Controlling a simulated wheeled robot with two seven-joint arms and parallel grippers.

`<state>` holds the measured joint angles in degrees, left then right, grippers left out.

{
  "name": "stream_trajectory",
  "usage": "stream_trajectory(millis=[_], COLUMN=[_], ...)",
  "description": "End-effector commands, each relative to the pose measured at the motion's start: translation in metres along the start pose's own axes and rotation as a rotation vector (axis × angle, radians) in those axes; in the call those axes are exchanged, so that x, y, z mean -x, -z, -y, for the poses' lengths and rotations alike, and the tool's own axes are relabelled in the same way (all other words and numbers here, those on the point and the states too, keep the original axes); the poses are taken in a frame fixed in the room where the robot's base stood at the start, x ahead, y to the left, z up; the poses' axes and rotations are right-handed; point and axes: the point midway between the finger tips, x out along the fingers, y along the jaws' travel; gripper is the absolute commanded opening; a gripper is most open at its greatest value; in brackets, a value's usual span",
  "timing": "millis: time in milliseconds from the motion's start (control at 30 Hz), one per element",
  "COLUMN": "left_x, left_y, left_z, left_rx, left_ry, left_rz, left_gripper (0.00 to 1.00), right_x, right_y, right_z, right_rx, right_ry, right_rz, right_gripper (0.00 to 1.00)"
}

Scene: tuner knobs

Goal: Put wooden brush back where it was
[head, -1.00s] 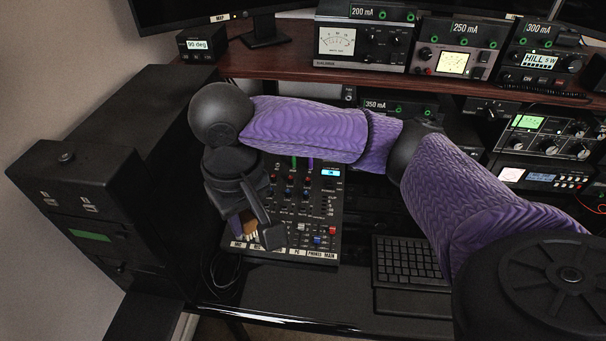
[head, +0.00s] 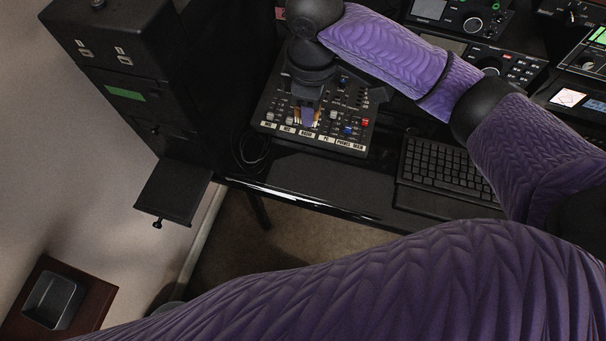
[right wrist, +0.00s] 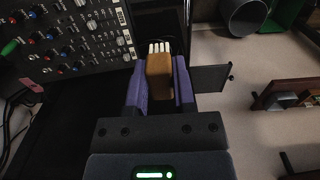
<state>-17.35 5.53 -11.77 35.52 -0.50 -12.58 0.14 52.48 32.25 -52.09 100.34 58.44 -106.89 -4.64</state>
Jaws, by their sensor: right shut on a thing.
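My right gripper (head: 307,116) is over the front of the black mixer panel (head: 352,110) in the head view, and its arm comes in from the right. In the right wrist view the gripper (right wrist: 160,85) is shut on the wooden brush (right wrist: 159,70). The brush has a brown wooden body and pale bristle tufts at its far end, pointing away from the wrist. In the head view the fingers and wrist hide most of the brush. My left gripper is not in view.
A black cabinet (head: 120,50) stands at the left with a flat black flap (head: 172,192) sticking out low. A small dark tray (head: 54,299) sits on a wooden stand at the lower left. A keyboard (head: 450,168) lies right of the mixer. The desk's front strip is clear.

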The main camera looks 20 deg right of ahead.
Motion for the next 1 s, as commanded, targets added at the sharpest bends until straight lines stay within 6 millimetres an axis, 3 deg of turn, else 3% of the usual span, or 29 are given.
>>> stream_trajectory(millis=[200, 400, 500, 700, 1000], left_x=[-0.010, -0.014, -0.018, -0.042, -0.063], left_y=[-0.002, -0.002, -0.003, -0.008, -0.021], left_z=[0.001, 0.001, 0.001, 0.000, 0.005], left_rx=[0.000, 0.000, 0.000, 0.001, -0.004], left_ry=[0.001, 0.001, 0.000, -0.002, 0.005], left_rz=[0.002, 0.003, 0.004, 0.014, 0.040], left_gripper=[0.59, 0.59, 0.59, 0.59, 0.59], right_x=[-0.060, -0.099, -0.112, -0.163, -0.210], right_y=[0.010, 0.011, 0.010, 0.009, 0.009], right_z=[0.001, 0.006, 0.007, 0.007, 0.007], right_rx=[0.619, 1.055, 1.144, 1.170, 1.169], right_ry=[0.009, 0.005, 0.005, 0.006, 0.005], right_rz=[0.000, 0.001, 0.003, 0.003, 0.004], right_gripper=[0.00, 0.00, 0.00, 0.00, 0.00])
